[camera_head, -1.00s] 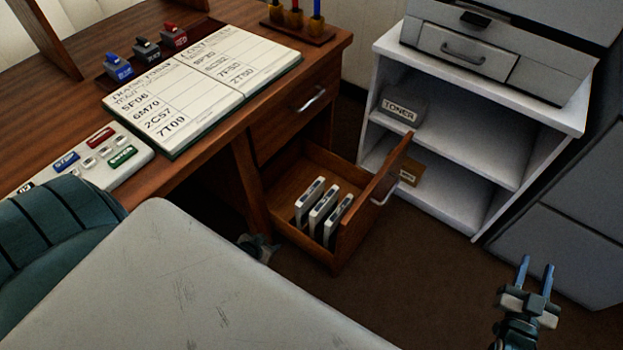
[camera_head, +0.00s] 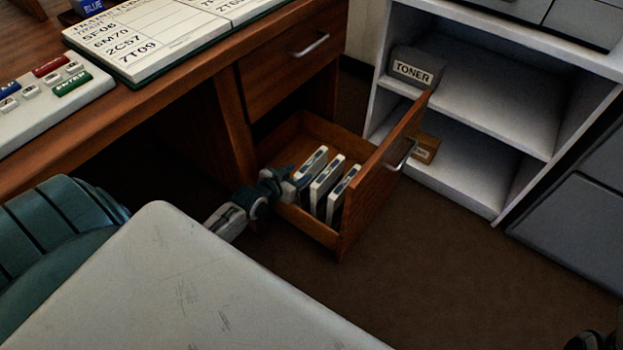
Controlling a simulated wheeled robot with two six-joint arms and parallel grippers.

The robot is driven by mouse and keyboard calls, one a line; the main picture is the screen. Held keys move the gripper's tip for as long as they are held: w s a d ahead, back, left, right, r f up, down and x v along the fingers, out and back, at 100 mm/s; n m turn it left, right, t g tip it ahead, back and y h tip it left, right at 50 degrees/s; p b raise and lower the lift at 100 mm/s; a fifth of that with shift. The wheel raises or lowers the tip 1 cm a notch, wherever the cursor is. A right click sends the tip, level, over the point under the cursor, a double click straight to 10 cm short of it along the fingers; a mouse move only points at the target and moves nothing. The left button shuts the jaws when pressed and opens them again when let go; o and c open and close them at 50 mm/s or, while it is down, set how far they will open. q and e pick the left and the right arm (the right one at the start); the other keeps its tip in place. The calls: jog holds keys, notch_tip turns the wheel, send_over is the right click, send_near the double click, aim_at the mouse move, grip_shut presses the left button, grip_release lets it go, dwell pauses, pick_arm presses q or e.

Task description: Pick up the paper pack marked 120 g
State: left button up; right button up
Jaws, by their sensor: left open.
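Three thin white packs stand upright side by side in the open desk drawer (camera_head: 291,214): a left pack (camera_head: 311,165), a middle pack (camera_head: 325,184) and a right pack (camera_head: 342,191). Their small dark edge labels are too small to read, so I cannot tell which is marked 120 g. My left gripper (camera_head: 284,176) is open at the drawer's left wall, close beside the left pack. I cannot tell whether it touches the pack. The gripper's fingers are small and partly lost against the drawer. My right gripper's fingers are not visible.
The drawer front (camera_head: 382,180) stands out to the right. A white shelf unit (camera_head: 500,95) behind it holds a TONER box (camera_head: 414,70) and a small brown box (camera_head: 425,149). The desk (camera_head: 185,75) overhangs at left.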

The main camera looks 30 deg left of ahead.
aim_at(306, 167)
pick_arm(q)
jog(key=b+x, duration=0.3)
jog(key=x, duration=0.2)
jog(key=shift+w+a+f, duration=0.15)
jog(key=shift+w+f, duration=0.1)
jog(key=shift+w, duration=0.25)
jog(key=shift+r, duration=0.1)
grip_shut()
